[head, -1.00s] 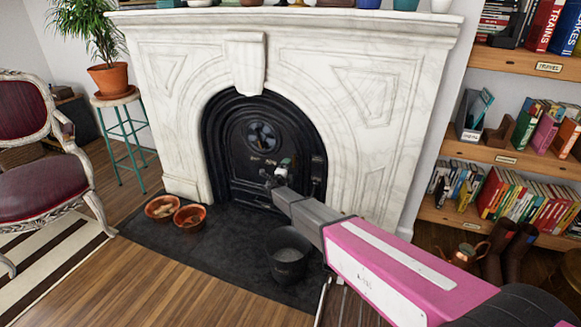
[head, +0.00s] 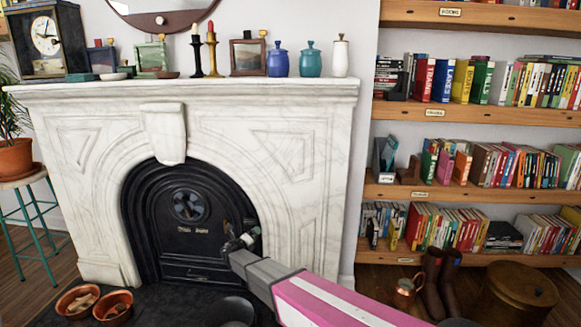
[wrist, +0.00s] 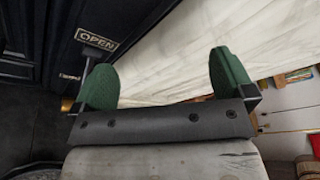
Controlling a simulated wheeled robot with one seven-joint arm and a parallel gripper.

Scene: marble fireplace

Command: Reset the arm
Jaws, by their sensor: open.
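My gripper (head: 241,238) is in front of the right side of the black fireplace door (head: 187,207), at the end of my pink and grey arm. In the wrist view its two green fingers (wrist: 165,80) stand wide apart with nothing between them. The black door surface with an "OPEN" plate (wrist: 97,39) shows behind the left finger. Pale marble of the fireplace surround (wrist: 165,55) shows between the fingers. I cannot tell the exact gap between my gripper and the fireplace.
The marble mantel (head: 200,92) holds a clock (head: 45,38), candlesticks and jars. Bookshelves (head: 450,188) fill the right wall.

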